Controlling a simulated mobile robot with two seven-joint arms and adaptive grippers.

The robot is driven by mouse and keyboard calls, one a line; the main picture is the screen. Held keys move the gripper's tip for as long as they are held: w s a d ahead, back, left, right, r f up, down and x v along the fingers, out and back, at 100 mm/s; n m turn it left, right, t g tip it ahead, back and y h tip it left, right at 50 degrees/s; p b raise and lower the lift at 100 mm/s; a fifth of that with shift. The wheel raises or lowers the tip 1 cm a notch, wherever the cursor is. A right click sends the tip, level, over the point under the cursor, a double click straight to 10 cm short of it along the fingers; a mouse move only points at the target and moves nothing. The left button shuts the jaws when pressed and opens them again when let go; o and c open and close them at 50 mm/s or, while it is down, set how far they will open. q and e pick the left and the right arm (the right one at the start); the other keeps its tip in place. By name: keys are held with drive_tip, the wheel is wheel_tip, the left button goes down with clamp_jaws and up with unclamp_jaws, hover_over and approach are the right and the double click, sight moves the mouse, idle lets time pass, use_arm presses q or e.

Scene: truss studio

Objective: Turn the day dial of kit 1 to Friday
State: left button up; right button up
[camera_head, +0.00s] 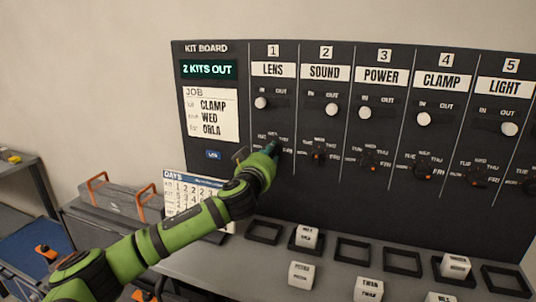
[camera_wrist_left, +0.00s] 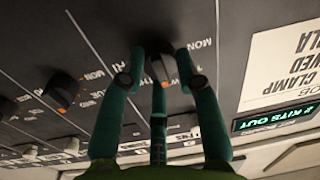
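The kit board (camera_head: 225,160) is a dark upright panel with columns 1 to 5. Kit 1, LENS, is leftmost. Its day dial is mostly hidden by my left gripper (camera_head: 273,150) in the head view. In the wrist view the dark day dial (camera_wrist_left: 160,68) sits between the fingertips of my left gripper (camera_wrist_left: 161,62), which lie close on both sides. Its orange mark shows at the lower right of the dial in that turned view; the exact day is unclear. Whether the fingers press on it I cannot tell. My right gripper is not in view.
Kit 2's dial (camera_head: 319,154) is close to the right. Kit 1's white slide knob (camera_head: 261,103) is above, at IN. A days card (camera_head: 180,190) stands below left, near my arm. White blocks (camera_head: 301,275) and dark square trays (camera_head: 264,231) occupy the ledge.

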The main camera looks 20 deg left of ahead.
use_arm(q)
drive_tip(key=shift+r, duration=0.2)
clamp_jaws()
drive_tip(key=shift+a+r, duration=0.1)
drive_tip(key=shift+r, duration=0.05)
drive_tip(key=shift+m, duration=0.4)
drive_tip(key=shift+m+t+h+p, duration=0.25)
drive_tip(key=shift+m+p, duration=0.85)
drive_tip(key=shift+m, duration=3.35)
drive_tip(key=shift+m+t+h+p, duration=0.2)
drive_tip(key=shift+m+p, duration=0.9)
drive_tip(key=shift+m, duration=3.35)
